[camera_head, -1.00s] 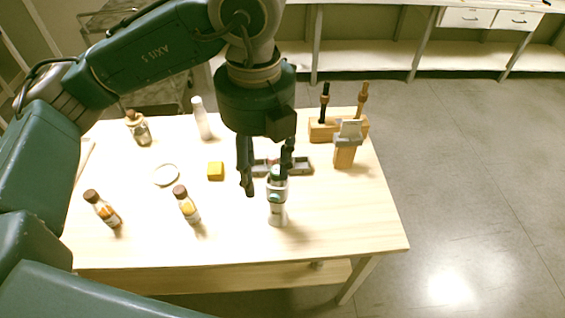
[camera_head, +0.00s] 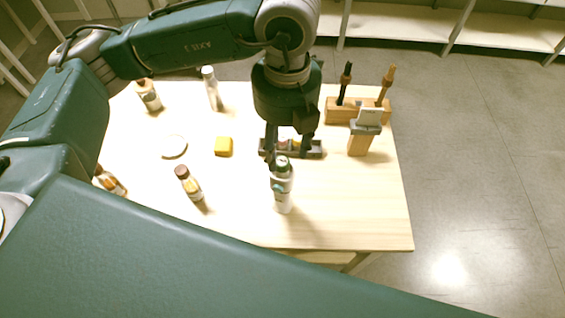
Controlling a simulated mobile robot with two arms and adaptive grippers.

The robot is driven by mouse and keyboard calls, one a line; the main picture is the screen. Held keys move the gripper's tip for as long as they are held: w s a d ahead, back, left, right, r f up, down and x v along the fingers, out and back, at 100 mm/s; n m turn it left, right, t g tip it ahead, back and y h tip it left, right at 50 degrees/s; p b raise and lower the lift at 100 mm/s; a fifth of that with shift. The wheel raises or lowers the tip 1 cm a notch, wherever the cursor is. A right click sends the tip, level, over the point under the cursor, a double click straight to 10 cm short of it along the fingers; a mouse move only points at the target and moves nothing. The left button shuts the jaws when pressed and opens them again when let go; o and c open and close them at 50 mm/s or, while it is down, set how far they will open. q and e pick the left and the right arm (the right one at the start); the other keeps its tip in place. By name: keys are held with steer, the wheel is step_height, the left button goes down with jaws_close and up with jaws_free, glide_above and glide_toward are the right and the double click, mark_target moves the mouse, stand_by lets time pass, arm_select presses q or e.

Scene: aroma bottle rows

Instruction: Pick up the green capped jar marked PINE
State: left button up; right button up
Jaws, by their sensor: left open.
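A pale bottle-like jar with a grey-green cap (camera_head: 282,190) stands upright near the front of the wooden table. It is the only one whose cap looks green; its label is too small to read. My left gripper (camera_head: 288,150) points down with its fingers apart, at and just behind the jar's cap in the head view. One finger overlaps the cap's left side. I cannot tell whether the fingers touch it or are deeper than it. My right gripper is not in view.
Brown-capped bottles (camera_head: 189,184) (camera_head: 110,181) stand left. A clear bottle (camera_head: 149,96) and a white bottle (camera_head: 212,89) stand behind, near a yellow block (camera_head: 223,147) and white ring (camera_head: 174,147). A grey tray (camera_head: 313,149), wooden holder (camera_head: 345,113) and wooden stand (camera_head: 358,145) are right.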

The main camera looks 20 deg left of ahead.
mark_target(282, 160)
arm_select(q)
step_height(282, 160, down, 4)
steer(key=shift+a+r+p, duration=0.15)
steer(key=shift+r+p, duration=0.05)
steer(key=shift+p, duration=0.55)
steer(key=shift+f, duration=0.35)
steer(key=shift+c, duration=1)
steer(key=c, duration=0.8)
steer(key=shift+c, duration=0.2)
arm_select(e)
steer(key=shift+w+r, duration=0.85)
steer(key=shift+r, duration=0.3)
